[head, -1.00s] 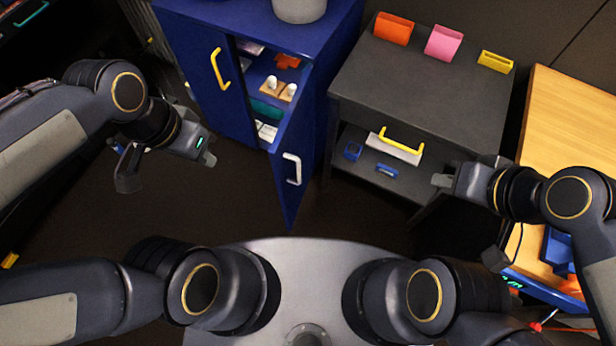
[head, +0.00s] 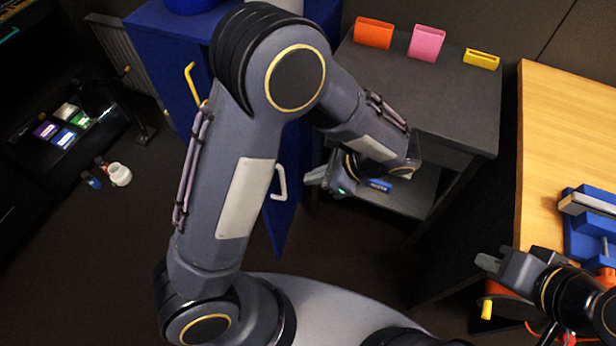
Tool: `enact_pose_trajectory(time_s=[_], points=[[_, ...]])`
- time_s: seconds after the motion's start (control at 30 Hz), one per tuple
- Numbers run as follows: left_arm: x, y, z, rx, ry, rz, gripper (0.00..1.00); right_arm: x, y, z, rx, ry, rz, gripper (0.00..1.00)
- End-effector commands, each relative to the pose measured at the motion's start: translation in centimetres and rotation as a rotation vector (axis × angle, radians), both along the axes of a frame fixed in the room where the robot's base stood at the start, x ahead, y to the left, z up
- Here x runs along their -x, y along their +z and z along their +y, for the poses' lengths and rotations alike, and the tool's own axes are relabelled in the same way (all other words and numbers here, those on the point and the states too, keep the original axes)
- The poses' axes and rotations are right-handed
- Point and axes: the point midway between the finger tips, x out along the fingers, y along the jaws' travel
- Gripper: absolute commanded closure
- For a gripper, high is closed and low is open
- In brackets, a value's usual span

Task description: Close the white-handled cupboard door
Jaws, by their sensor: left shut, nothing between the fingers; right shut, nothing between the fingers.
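The blue cupboard door (head: 284,222) with the white handle (head: 281,183) stands open, jutting out from the blue cupboard (head: 170,55) towards me. My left arm reaches across in front of the cupboard and hides its interior and part of the door. My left gripper (head: 316,178) is shut and empty, just right of the white handle, on the handle side of the door. A small gap shows between gripper and handle in the picture. My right gripper (head: 487,262) is shut and empty, far to the right, near the wooden table.
A yellow handle (head: 192,82) shows on the cupboard's other door. A dark grey shelf unit (head: 440,105) stands right of the door, with orange, pink and yellow holders on top. A wooden table (head: 560,120) is at the right. Small bottles (head: 118,174) stand at the left.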

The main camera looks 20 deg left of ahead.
Motion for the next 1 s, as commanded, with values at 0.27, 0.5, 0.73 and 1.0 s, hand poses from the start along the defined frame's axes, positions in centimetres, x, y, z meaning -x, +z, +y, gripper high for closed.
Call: enact_pose_trajectory(time_s=[0.27,0.5,0.73,1.0], points=[[0.5,-4.4,4.3,-0.001,0.004,0.004,1.00,0.0,-0.8,0.0,0.000,0.000,0.000,1.00],[0.7,-5.7,7.9,0.003,0.006,0.002,1.00,0.0,-0.8,0.0,0.000,0.000,0.000,1.00],[0.8,-5.7,9.6,0.003,0.004,0.000,1.00,0.0,-0.8,0.0,0.000,0.000,0.000,1.00],[0.8,-5.7,9.7,0.003,0.004,0.000,1.00,0.0,-0.8,0.0,0.000,0.000,0.000,1.00]])
